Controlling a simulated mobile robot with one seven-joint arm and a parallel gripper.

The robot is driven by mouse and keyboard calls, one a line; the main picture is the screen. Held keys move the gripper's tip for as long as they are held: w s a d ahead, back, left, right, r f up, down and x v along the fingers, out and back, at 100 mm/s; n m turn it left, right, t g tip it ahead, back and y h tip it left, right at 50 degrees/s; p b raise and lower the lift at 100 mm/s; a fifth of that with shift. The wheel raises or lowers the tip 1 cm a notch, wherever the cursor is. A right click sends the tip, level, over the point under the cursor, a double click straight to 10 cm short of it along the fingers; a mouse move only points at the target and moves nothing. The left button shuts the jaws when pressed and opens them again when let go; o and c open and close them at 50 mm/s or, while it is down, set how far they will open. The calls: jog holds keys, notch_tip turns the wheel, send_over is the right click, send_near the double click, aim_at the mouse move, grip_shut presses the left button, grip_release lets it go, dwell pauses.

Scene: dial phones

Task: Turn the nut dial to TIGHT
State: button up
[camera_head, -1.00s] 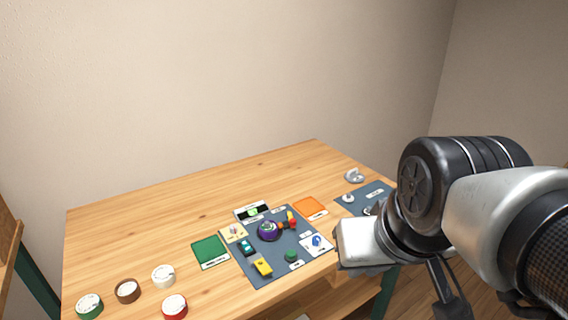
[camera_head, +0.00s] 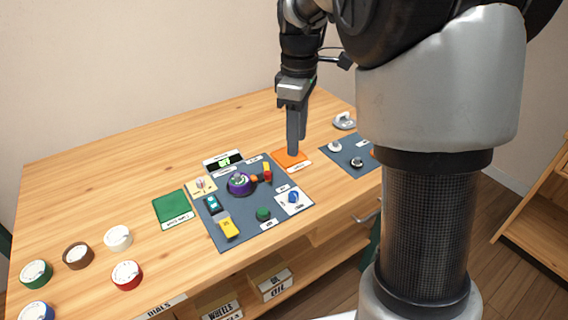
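My gripper (camera_head: 296,140) points straight down over the orange square (camera_head: 284,162) near the back right of the large grey mat. Its fingers overlap in this view, so their opening does not show. A blue dial on a white plate (camera_head: 293,198) sits at the mat's right corner, nearer the front than the gripper. A purple round dial (camera_head: 239,184) is in the mat's middle. A smaller grey mat (camera_head: 350,160) at the right bears several small metallic parts. The lettering is too small to read, so I cannot tell which piece is the nut dial.
The large mat (camera_head: 233,240) also bears yellow, green and red pieces. A green square (camera_head: 170,207) lies to its left. Several round dials, such as a red-rimmed one (camera_head: 127,275), stand at the front left. The table's back left is clear. Labelled boxes (camera_head: 272,282) sit on the shelf below.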

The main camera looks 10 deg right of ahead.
aim_at(295, 194)
notch_tip(295, 194, down, 17)
jog(key=b, duration=0.4)
jog(key=shift+s+r, duration=0.1)
jog(key=shift+s, duration=0.05)
grip_shut()
